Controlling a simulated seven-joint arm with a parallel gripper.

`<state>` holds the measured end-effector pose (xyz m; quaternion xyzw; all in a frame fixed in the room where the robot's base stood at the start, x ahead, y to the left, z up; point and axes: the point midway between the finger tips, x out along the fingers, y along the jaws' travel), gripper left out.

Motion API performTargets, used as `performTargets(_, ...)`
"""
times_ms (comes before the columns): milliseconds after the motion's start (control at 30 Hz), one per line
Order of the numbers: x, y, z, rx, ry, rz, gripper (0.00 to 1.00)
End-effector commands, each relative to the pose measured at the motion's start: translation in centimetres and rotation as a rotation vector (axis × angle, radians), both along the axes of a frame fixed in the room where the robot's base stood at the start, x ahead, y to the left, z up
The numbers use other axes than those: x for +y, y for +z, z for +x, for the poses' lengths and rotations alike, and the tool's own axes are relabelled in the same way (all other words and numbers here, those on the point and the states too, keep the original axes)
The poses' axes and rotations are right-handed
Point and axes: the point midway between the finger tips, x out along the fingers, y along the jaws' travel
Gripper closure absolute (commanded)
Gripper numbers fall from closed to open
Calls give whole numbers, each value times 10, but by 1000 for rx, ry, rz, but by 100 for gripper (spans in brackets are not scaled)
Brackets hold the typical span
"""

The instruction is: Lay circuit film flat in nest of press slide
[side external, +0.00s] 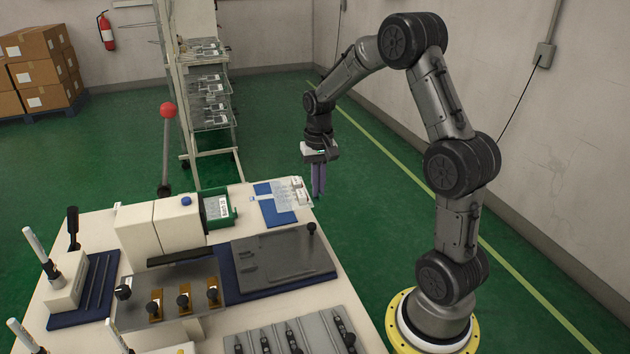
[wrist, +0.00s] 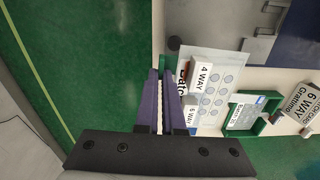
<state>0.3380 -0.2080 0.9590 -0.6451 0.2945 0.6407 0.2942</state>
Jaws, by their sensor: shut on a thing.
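I take this as the film's edge, but the contact is hard to see. The press slide (side external: 283,258) is a dark grey plate with a shallow nest and a black knob (side external: 310,229). The nest looks empty.
Open floor lies beyond the table's right edge.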

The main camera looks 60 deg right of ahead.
Motion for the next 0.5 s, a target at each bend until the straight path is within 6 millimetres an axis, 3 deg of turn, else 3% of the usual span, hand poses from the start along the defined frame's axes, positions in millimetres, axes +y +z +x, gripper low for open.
performTargets(333,71,-13,-29,6,1,5,100)
performTargets(500,94,-12,-38,8,46,6,100)
